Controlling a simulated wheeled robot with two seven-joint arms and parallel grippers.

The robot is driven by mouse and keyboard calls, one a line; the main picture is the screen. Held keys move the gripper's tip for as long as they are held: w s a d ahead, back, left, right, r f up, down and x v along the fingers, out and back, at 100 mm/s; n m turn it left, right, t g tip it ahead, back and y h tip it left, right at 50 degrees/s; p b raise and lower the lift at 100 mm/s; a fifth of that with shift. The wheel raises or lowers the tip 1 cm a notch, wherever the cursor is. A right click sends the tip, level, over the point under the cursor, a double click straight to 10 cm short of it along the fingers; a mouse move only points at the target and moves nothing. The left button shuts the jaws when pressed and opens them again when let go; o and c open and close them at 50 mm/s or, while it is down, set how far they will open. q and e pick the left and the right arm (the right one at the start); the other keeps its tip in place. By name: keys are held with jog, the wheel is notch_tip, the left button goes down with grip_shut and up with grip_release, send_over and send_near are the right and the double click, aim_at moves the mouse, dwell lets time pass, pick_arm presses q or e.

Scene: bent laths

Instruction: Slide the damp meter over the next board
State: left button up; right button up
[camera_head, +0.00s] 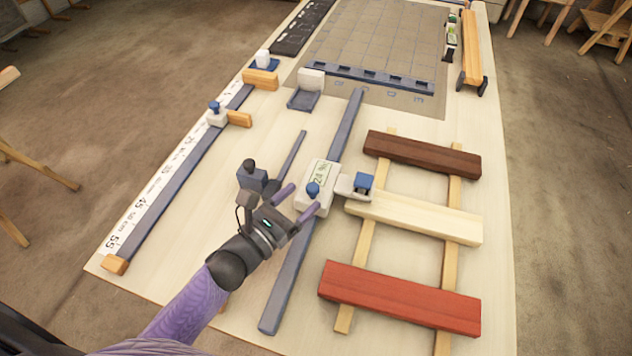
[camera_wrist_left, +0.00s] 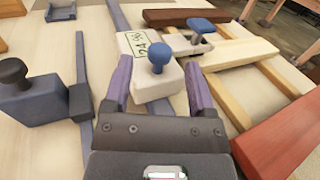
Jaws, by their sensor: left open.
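The damp meter (camera_head: 318,188) is a white block with a green-edged display that seems to read 24 % and a blue knob (camera_wrist_left: 158,55). It sits on a long blue-grey rail (camera_head: 285,285). Its short arm with a blue cap (camera_head: 362,182) reaches right, by the far left corner of the pale board (camera_head: 415,217); I cannot tell if it touches. A dark brown board (camera_head: 422,154) lies farther away and a red board (camera_head: 400,297) nearer. My left gripper (camera_head: 297,203) is open, its purple fingers on either side of the knob. My right gripper is out of view.
The boards lie across two wooden battens (camera_head: 367,250). A dark block with a black knob (camera_head: 252,178) and thin bar stands left of my gripper. A ruler with a sliding stop (camera_head: 217,115) runs along the left edge. A grey grid (camera_head: 375,45) is at the back.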

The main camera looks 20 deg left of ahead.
aim_at(308, 192)
pick_arm(q)
jog(key=x, duration=0.4)
grip_shut()
dwell(1.4)
